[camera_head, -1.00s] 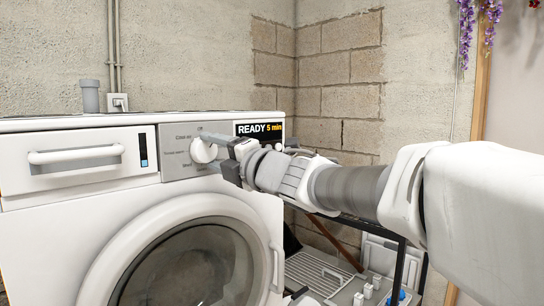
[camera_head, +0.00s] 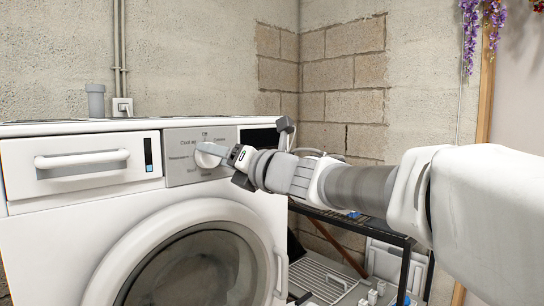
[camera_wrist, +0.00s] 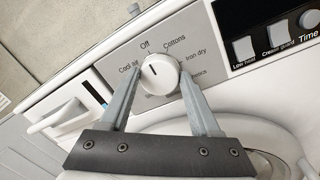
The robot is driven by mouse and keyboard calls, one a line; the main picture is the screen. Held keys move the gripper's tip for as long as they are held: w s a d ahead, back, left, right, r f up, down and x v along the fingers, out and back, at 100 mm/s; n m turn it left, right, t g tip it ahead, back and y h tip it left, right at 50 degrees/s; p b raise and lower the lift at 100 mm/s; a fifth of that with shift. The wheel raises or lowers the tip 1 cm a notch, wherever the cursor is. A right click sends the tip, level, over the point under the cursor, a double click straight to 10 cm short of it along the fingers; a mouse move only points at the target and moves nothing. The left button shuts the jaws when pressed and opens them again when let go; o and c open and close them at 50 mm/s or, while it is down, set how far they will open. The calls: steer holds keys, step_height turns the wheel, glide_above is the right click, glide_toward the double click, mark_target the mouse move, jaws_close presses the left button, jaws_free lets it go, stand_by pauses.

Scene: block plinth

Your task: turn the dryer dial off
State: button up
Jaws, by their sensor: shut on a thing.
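The white round dial (camera_head: 208,155) sits on the grey control panel (camera_head: 180,172) of the white dryer (camera_head: 80,240). In the wrist view the dial (camera_wrist: 160,78) has a dark pointer line, tilted a little left of vertical on the upper-left of its face, toward the "Off" label (camera_wrist: 145,45). "Cool air" is to its left, "Cottons" and "Iron dry" to its right. My gripper (camera_head: 222,155) is shut on the dial, with one finger on each side of it (camera_wrist: 160,74). The wrist is rolled.
A drawer with a white handle (camera_head: 82,158) is left of the panel. The round door (camera_head: 200,265) is below. A black-framed rack (camera_head: 350,222) stands at the right. A pipe and wall socket (camera_head: 122,107) are behind.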

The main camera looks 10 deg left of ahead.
steer(key=shift+r, duration=0.1)
stand_by(0.4)
steer(key=o, duration=1.4)
steer(key=p+v, duration=0.2)
steer(key=v, duration=1.5)
steer(key=shift+s+d+p, duration=0.15)
steer(key=shift+s+p, duration=0.05)
steer(key=shift+p, duration=0.2)
